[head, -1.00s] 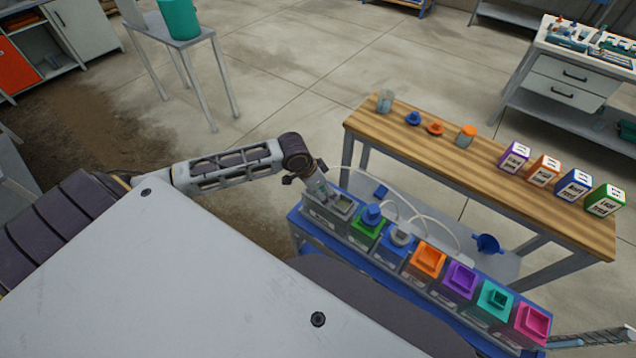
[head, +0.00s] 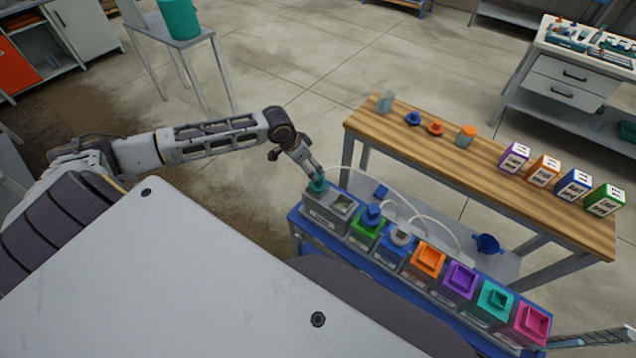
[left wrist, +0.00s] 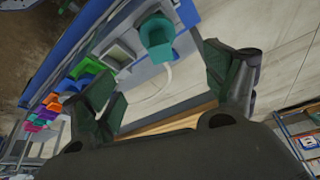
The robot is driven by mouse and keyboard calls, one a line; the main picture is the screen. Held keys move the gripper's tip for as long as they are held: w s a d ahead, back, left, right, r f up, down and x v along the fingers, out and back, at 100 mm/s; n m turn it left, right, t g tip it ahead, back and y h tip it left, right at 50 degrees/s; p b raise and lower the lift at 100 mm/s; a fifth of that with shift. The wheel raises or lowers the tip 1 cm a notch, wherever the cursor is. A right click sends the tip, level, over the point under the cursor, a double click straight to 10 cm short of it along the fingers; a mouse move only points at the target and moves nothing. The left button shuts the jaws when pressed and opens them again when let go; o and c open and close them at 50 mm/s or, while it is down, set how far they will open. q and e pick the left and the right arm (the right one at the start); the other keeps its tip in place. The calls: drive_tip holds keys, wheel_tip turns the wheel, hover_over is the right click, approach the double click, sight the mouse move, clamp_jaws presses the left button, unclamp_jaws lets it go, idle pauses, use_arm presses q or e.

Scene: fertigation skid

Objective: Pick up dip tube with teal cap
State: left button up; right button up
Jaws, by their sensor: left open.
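The dip tube's teal cap (head: 317,185) stands at the far left end of the skid, beside the first grey container. It also shows in the left wrist view (left wrist: 157,36), with a pale hose close by. The tube below the cap is hidden. My left gripper (head: 314,170) is over the cap from above and behind in the head view. In the left wrist view its two dark fingers (left wrist: 168,90) are spread wide, and the cap lies beyond the fingertips, between their directions. Nothing is held. I cannot tell whether a finger touches the cap. My right gripper is not in view.
The blue-edged skid (head: 292,216) holds a row of containers with coloured lids, including green (head: 366,232) and orange (head: 428,260). White hoses (head: 418,212) arch behind them. A wooden bench (head: 400,128) stands behind with jars, caps and labelled boxes.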

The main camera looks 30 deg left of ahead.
sight(318, 175)
use_arm(q)
drive_tip(key=shift+f, duration=0.1)
drive_tip(key=shift+x, duration=4.25)
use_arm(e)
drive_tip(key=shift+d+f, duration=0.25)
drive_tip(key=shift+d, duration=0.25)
use_arm(q)
drive_tip(key=shift+d+f, duration=0.1)
drive_tip(key=shift+f, duration=0.05)
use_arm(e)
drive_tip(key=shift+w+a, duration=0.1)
use_arm(q)
drive_tip(key=shift+x, duration=2.25)
drive_tip(key=shift+w+f, duration=0.1)
drive_tip(key=shift+f, duration=0.05)
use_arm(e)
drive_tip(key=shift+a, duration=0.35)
